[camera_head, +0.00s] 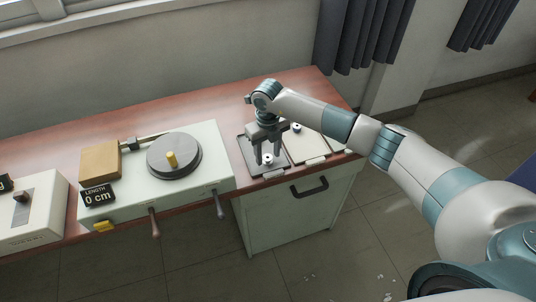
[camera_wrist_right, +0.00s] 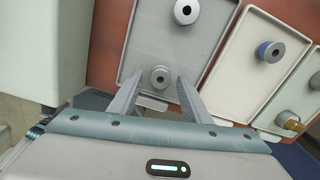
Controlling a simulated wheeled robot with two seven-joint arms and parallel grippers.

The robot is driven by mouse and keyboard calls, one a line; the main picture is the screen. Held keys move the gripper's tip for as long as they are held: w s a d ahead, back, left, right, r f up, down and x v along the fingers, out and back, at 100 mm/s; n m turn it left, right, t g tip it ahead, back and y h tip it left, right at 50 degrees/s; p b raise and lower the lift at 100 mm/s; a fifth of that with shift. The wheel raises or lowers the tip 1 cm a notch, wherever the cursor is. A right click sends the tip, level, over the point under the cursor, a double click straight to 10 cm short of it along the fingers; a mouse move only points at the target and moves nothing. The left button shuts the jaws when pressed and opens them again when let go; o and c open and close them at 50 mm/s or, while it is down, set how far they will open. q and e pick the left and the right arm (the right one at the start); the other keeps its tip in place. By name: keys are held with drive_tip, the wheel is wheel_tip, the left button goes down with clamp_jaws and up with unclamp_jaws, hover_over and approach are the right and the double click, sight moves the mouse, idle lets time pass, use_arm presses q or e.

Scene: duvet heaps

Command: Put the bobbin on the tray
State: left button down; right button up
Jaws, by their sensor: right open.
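A grey tray (camera_head: 250,158) lies on the desk right of the winding machine; it also shows in the wrist view (camera_wrist_right: 150,42). A pale bobbin (camera_head: 268,160) sits at its near end, and in the wrist view this bobbin (camera_wrist_right: 160,77) shows between my fingers. My right gripper (camera_head: 267,157) is open and points down over it, one finger on each side; I cannot tell whether they touch it. Another bobbin (camera_wrist_right: 186,12) sits at the tray's far end in the wrist view. My left gripper is not in view.
A cream tray (camera_wrist_right: 232,85) beside it holds a bobbin with blue thread (camera_wrist_right: 270,50). A further tray (camera_wrist_right: 287,100) holds a yellowish bobbin (camera_wrist_right: 290,121). The machine (camera_head: 215,160) has a round turntable (camera_head: 190,157) with a yellow peg. A drawer handle (camera_head: 310,188) juts out below.

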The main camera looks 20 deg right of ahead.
use_arm(q)
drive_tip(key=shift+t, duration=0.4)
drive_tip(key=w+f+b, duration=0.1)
drive_tip(key=b, duration=0.1)
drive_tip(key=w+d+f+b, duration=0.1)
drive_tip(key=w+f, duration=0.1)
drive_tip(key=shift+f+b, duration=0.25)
drive_tip(key=shift+b, duration=0.1)
use_arm(e)
wheel_tip(320, 180, up, 11)
drive_tip(key=shift+r, duration=0.15)
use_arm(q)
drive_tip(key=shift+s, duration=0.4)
